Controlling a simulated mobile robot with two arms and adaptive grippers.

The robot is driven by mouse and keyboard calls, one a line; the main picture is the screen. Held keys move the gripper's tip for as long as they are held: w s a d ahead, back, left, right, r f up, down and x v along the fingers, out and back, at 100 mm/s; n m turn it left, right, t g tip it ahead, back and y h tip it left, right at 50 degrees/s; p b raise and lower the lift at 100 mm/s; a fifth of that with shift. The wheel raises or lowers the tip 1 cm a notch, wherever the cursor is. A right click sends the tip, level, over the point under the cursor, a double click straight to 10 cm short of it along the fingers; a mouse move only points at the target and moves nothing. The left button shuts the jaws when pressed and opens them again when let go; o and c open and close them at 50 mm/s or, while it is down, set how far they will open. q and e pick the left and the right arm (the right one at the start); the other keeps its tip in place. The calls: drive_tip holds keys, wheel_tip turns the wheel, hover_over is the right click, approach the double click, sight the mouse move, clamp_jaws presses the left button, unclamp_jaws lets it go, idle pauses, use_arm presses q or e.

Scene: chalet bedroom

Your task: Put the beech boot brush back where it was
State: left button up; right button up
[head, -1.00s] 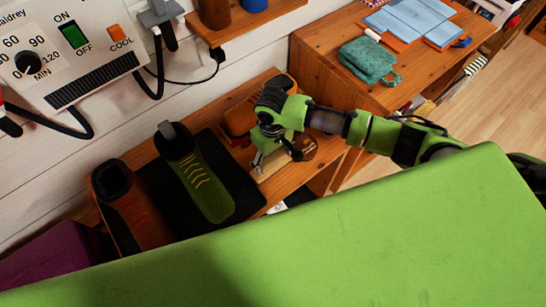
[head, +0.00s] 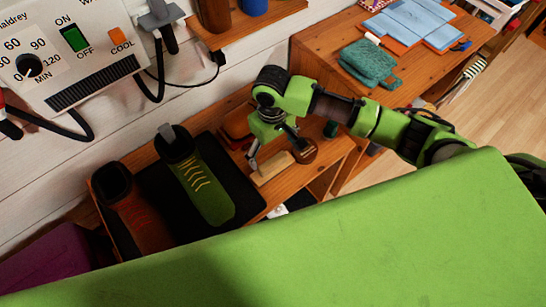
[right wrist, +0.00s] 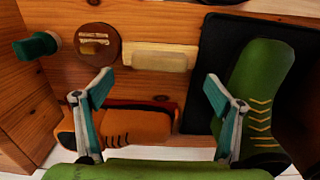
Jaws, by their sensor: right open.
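The beech boot brush (head: 271,168), a pale wooden block, lies flat on the wooden shelf, just right of the black mat. It also shows in the right wrist view (right wrist: 160,57), lying between the mat and a round brown item. My right gripper (head: 272,148) hangs over the shelf close to the brush. In the right wrist view its two fingers (right wrist: 158,92) are spread apart with nothing held between them, and the brush shows clear beyond the tips. My left gripper is not in view.
The black mat (head: 156,185) bears a green boot (head: 205,185); a brown boot (head: 132,205) stands at its left. An orange shoe (right wrist: 130,122) lies behind the brush. The round brown item (head: 304,151) and a green-ended object (right wrist: 37,45) stand close by. A dryer box (head: 70,55) hangs on the wall.

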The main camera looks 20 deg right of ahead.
sight(273, 161)
drive_tip(key=shift+r, duration=2.55)
